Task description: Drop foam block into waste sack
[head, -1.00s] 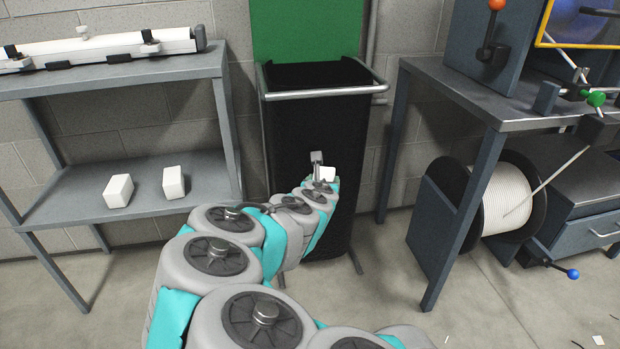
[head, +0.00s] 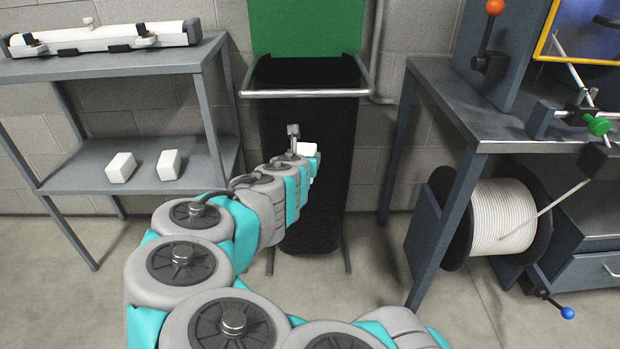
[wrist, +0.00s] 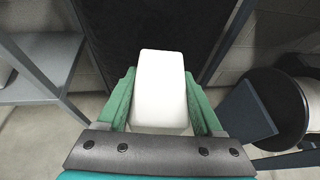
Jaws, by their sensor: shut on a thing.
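My gripper (wrist: 160,100) is shut on a white foam block (wrist: 160,88), with a green finger on each side of it in the wrist view. In the head view the foam block (head: 307,149) shows small at the end of my arm, in front of the black waste sack (head: 322,190). The sack hangs from a grey metal rim (head: 300,94) with a green panel behind it. The block is below the rim, outside the sack on its near side. I cannot tell whether it touches the sack. In the wrist view the sack (wrist: 125,25) fills the background beyond the block.
Two white blocks (head: 121,167) (head: 169,164) lie on the lower shelf (head: 95,160) at left. A bench (head: 440,95) with a cable reel (head: 500,215) underneath stands at right. A grey pipe (head: 377,50) runs down the wall beside the sack. Floor is clear before the sack.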

